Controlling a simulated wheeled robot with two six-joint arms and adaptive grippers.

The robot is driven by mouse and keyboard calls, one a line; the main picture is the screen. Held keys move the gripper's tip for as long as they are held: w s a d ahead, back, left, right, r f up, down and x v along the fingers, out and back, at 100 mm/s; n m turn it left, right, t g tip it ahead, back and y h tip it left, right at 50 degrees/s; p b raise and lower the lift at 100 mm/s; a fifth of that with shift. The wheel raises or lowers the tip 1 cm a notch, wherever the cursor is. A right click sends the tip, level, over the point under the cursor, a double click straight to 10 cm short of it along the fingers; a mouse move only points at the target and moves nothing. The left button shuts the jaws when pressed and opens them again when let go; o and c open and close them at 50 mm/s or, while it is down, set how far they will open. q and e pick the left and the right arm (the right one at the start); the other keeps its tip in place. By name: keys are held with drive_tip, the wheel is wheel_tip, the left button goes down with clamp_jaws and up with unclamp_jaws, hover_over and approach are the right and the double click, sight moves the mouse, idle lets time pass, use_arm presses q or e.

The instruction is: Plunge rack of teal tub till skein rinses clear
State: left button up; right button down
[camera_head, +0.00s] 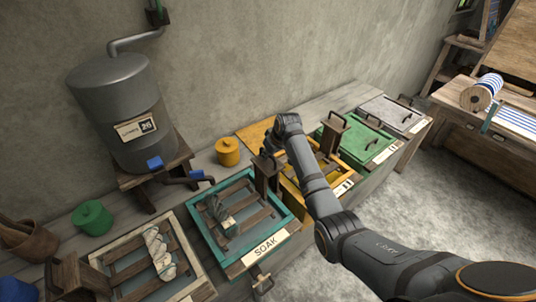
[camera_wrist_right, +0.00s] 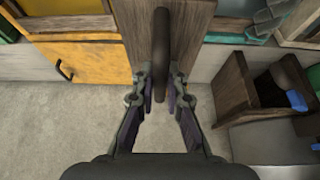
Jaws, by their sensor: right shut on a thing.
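The teal tub (camera_head: 207,243) stands in the row of tubs with a "SOAK" label on its front. A slatted wooden rack (camera_head: 251,208) lies in it over grey-blue water. A grey-teal skein (camera_head: 222,212) lies on the slats. A wooden post (camera_head: 267,180) with a dark handle rises at the tub's right end. My right gripper (camera_head: 271,150) is at the top of this post. In the right wrist view, its fingers are shut on the dark handle (camera_wrist_right: 162,45), one on each side. My left gripper is not in view.
A cream tub (camera_head: 204,290) with a pale skein is on the left. Yellow (camera_head: 290,190) and green (camera_head: 385,152) tubs are on the right, the yellow one partly behind my right arm. A grey water barrel (camera_head: 115,95) and yellow pot (camera_head: 228,151) stand behind. Open floor lies in front.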

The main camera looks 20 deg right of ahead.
wheel_tip(320, 180, down, 18)
drive_tip(key=b, duration=1)
drive_tip(key=shift+f, duration=0.1)
drive_tip(key=shift+s, duration=0.1)
drive_tip(key=shift+s+f, duration=0.1)
drive_tip(key=shift+f, duration=0.05)
idle(0.7)
drive_tip(key=r+p, duration=1)
drive_tip(key=r, duration=0.1)
drive_tip(key=r+p, duration=0.5)
drive_tip(key=p, duration=0.1)
drive_tip(key=shift+w+r, duration=0.15)
drive_tip(key=shift+w, duration=0.15)
drive_tip(key=shift+c, duration=0.6)
unclamp_jaws()
drive_tip(key=shift+s+f, duration=0.1)
drive_tip(key=shift+f, duration=0.15)
